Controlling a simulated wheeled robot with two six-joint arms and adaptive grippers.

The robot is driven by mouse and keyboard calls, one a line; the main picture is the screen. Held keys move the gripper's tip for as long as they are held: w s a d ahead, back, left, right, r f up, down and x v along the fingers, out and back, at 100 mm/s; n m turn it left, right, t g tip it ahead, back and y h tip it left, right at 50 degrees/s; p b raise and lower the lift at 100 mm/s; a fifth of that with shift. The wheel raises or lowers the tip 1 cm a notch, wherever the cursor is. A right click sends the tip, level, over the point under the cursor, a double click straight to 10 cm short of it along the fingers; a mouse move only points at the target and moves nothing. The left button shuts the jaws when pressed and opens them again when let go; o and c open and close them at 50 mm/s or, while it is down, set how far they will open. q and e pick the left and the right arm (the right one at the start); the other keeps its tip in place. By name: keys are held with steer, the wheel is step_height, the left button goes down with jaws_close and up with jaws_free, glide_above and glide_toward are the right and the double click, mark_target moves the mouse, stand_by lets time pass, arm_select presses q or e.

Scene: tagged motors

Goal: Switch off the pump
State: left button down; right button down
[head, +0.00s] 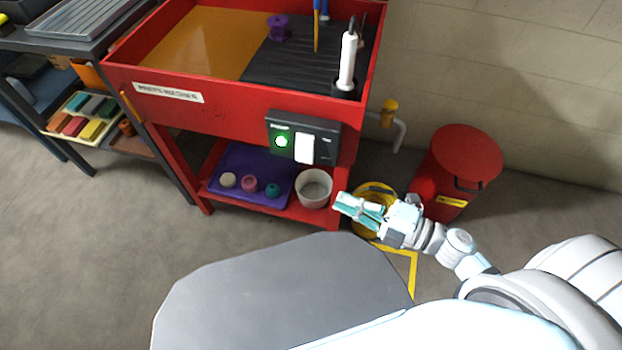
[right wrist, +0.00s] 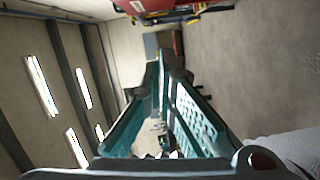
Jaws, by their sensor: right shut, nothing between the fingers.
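A dark control box (head: 303,138) is fixed to the front of the red parts washer (head: 230,108). It carries a lit green lamp (head: 281,141) on its left and a white rocker switch (head: 304,148) right of the lamp. Small labels on the box are too small to read. My right gripper (head: 347,206) is below and to the right of the box, apart from it, with teal fingers pointing left. Its fingers are shut and empty; they also show in the right wrist view (right wrist: 157,80). My left gripper is in neither view.
A white bucket (head: 314,188) and a purple tray (head: 245,172) with small round items stand on the washer's lower shelf. A yellow bucket (head: 375,188) is behind my right gripper. A red bin (head: 463,160) stands at right. Shelving (head: 75,50) is at left.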

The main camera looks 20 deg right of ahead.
mark_target(305, 149)
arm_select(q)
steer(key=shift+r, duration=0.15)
arm_select(e)
steer(key=shift+w+r, duration=0.1)
steer(key=shift+w, duration=0.05)
